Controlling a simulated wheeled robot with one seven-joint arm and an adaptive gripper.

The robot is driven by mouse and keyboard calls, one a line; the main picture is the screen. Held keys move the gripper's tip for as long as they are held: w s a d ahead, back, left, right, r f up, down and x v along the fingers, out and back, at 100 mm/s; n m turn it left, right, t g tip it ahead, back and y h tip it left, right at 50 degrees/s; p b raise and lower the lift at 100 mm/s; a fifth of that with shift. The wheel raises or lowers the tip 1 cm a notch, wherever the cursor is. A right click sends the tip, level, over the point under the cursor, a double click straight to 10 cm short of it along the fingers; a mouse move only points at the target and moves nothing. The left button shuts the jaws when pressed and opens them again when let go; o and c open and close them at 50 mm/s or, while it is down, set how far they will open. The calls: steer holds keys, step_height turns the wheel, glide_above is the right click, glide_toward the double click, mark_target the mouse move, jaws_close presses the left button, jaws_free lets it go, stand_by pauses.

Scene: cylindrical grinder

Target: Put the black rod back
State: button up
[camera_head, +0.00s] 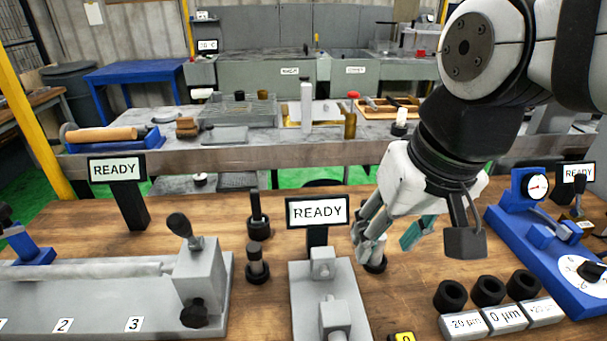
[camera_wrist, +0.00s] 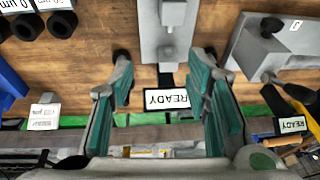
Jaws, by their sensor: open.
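A black rod (camera_head: 256,206) stands upright in a round black holder (camera_head: 259,229), left of the centre READY sign in the head view. A second, grey-brown rod (camera_head: 256,252) with a dark top stands in another black holder (camera_head: 257,272) nearer me. My gripper (camera_head: 395,242) is open, with nothing visible between its teal pads, and hangs right of the READY sign. A third round black holder (camera_head: 376,265) is partly hidden by a finger; I cannot tell what it holds. In the wrist view my gripper (camera_wrist: 163,80) is spread, dark parts half hidden behind its fingers.
A grey fixture (camera_head: 322,275) with a READY sign (camera_head: 317,212) stands at centre. A grey grinder (camera_head: 110,295) is at left. Several black rings (camera_head: 488,291) sit behind labelled blocks at right, beside a blue gauge stand (camera_head: 555,240). A grey bench (camera_head: 240,155) lies behind.

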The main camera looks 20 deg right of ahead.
steer(key=shift+s+a+f+n, duration=0.1)
steer(key=shift+s+f+n, duration=0.2)
steer(key=shift+s, duration=0.25)
steer(key=shift+s+a+f+n, duration=0.1)
steer(key=shift+s+f+n, duration=0.1)
steer(key=shift+s+n, duration=0.35)
steer(key=shift+s+a+f+n, duration=0.1)
steer(key=shift+s+f+n, duration=0.15)
steer(key=shift+s, duration=0.35)
steer(key=shift+s+r+t+p, duration=0.1)
steer(key=shift+r+t+p, duration=0.4)
steer(key=shift+r+p, duration=0.75)
steer(key=shift+r, duration=0.15)
